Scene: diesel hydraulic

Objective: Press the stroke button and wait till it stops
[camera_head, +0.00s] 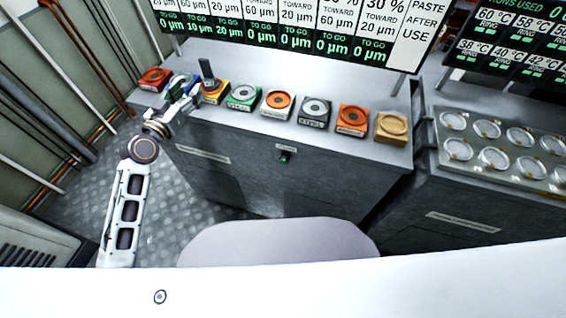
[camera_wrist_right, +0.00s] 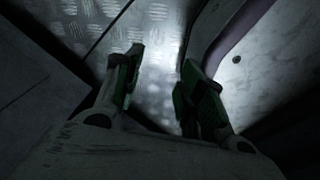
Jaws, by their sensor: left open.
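A small green button (camera_head: 284,157) sits on the front face of the grey bench, below a small white label too small to read. I cannot read whether it is the stroke button. My left gripper (camera_head: 192,88) is open over the left part of the bench top, among the coloured blocks and well up and left of the green button. Whether it touches a block is unclear. My right gripper (camera_wrist_right: 155,88) shows only in the right wrist view, dark, with its fingers apart and nothing between them, above a metal floor.
Several blocks with round discs, such as a green one (camera_head: 243,96) and an orange one (camera_head: 352,118), line the bench top (camera_head: 330,97). A display board (camera_head: 300,30) stands behind, with TO GO values. Pipes line the left wall.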

